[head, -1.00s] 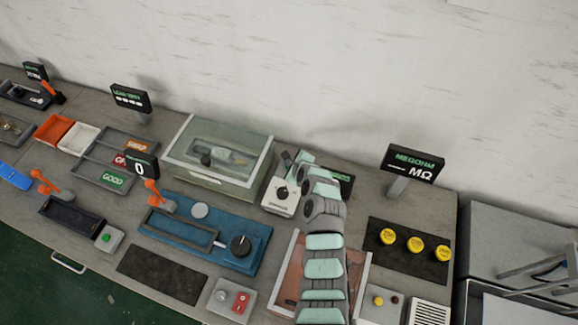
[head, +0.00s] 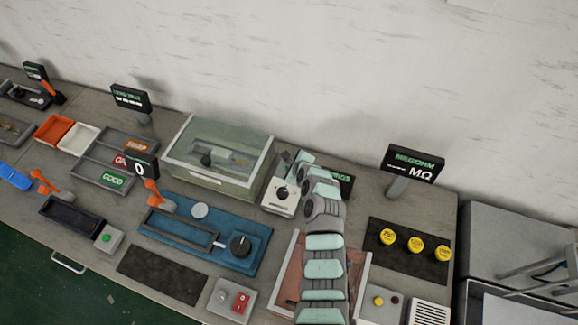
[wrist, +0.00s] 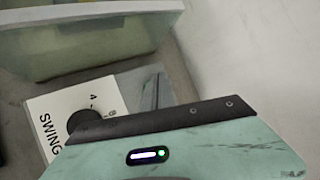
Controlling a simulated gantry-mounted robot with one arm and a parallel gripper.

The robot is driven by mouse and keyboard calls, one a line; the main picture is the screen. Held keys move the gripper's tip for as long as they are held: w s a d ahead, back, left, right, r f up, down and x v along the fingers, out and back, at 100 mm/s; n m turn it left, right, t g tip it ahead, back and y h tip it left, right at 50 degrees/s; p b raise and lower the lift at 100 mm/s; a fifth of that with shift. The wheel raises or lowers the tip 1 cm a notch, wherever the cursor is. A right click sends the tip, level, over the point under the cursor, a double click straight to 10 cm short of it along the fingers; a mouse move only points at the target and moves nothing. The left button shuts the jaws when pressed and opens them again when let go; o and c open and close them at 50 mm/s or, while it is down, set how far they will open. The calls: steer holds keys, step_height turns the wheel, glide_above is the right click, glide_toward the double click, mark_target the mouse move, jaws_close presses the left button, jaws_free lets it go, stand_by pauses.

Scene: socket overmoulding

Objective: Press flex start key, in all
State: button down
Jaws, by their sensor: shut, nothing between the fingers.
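The white control box (head: 281,197) with a black dial stands at the front right of the clear-lidded case. In the wrist view its panel (wrist: 52,108) reads "SWING", with the black dial (wrist: 84,124) and a grey, partly shaded area on its right. No start key can be made out on it; my gripper covers part of the box. My gripper (head: 302,157) is over the back right of this box, shut and empty. Its teal and dark body fills the lower wrist view; the fingertips are hidden there. I cannot tell whether it touches the box.
The clear case (head: 218,160) holds a dark plug-like part, close on the left. A dark display (head: 343,184), partly hidden by my arm, stands just right. The MEGOHM display (head: 413,164) and yellow-capped pieces (head: 415,244) are further right. A wall runs behind.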

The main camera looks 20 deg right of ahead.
steer(key=shift+f, duration=0.2)
stand_by(0.5)
steer(key=shift+f, duration=0.25)
